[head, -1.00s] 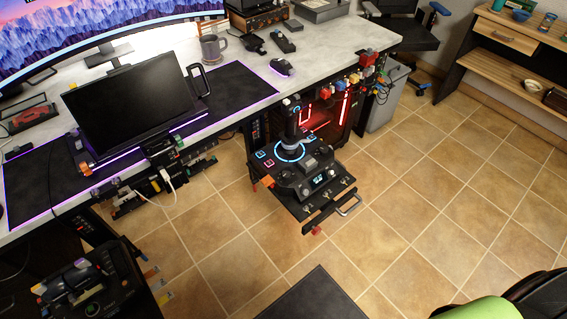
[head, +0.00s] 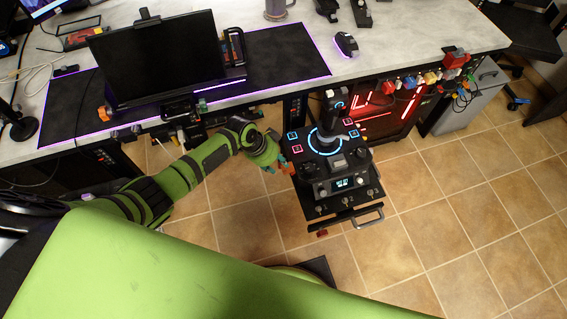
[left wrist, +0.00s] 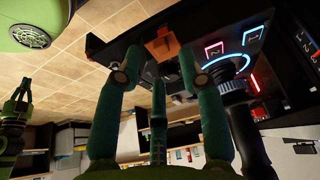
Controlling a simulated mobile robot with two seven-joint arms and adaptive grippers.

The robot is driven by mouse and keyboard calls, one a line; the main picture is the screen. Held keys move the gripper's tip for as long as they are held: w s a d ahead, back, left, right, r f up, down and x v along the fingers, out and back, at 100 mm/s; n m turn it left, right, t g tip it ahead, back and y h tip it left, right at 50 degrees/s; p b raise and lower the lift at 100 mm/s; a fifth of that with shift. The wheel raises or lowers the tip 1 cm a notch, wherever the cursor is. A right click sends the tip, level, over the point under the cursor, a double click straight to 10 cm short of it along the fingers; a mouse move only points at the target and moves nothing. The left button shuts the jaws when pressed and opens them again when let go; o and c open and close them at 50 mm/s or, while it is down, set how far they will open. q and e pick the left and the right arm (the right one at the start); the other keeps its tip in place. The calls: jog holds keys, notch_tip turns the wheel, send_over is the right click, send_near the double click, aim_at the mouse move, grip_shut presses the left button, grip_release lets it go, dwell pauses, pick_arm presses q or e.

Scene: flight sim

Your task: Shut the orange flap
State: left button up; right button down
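The orange flap (left wrist: 162,45) sticks out from the near-left edge of the black control panel in the left wrist view. In the head view the flap (head: 288,169) is small and partly covered by my left gripper (head: 277,164). The control panel (head: 326,166) carries a joystick (head: 330,112), glowing blue rings and small lit squares. In the left wrist view my left gripper (left wrist: 154,68) has its green fingers spread, with nothing between them. Its tips are close to the flap; I cannot tell whether they touch it.
The desk (head: 400,35) with a monitor (head: 157,58) stands behind and above my left arm. A silver handle (head: 369,216) sticks out at the panel's front. A grey bin (head: 470,100) stands to the right. The tiled floor (head: 450,220) at right is clear.

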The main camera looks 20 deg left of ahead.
aim_at(283, 167)
pick_arm(q)
jog(key=x, duration=0.2)
jog(key=shift+w+d+f, duration=0.15)
jog(key=shift+f, duration=0.15)
jog(key=shift+w+d+f+b, duration=0.1)
jog(key=shift+w+f+b, duration=0.05)
jog(key=shift+f+b, duration=0.15)
jog(key=shift+f, duration=0.1)
pick_arm(e)
jog(key=shift+w+d+f, duration=0.4)
jog(key=shift+w+d, duration=0.1)
jog(key=shift+w, duration=0.3)
pick_arm(q)
grip_shut()
